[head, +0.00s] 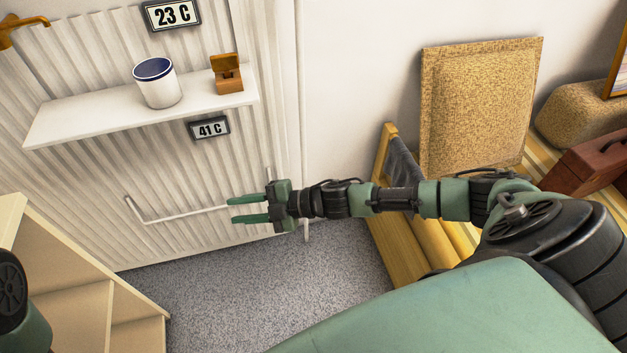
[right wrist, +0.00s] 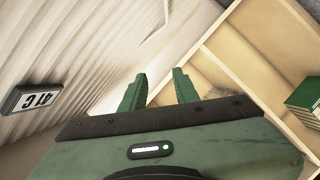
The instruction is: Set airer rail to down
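The airer rail (head: 185,214) is a thin white bent bar low on the white ribbed radiator panel. Its left arm leads to a long front bar that stands out from the panel. My right gripper (head: 232,210) is at the right part of this bar, fingers pointing left and spread apart. The bar's visible part ends near the fingertips, and the rest is hidden behind the gripper. I cannot tell whether they touch. In the right wrist view the open fingers (right wrist: 160,75) have nothing visible between them. My left gripper is out of view.
A white shelf (head: 110,118) above the rail holds a white pot (head: 157,83) and a small brown box (head: 227,74). A "41 C" display (head: 209,128) hangs below it. A pale open cabinet (head: 85,285) stands at lower left. Grey carpet (head: 270,275) is clear.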

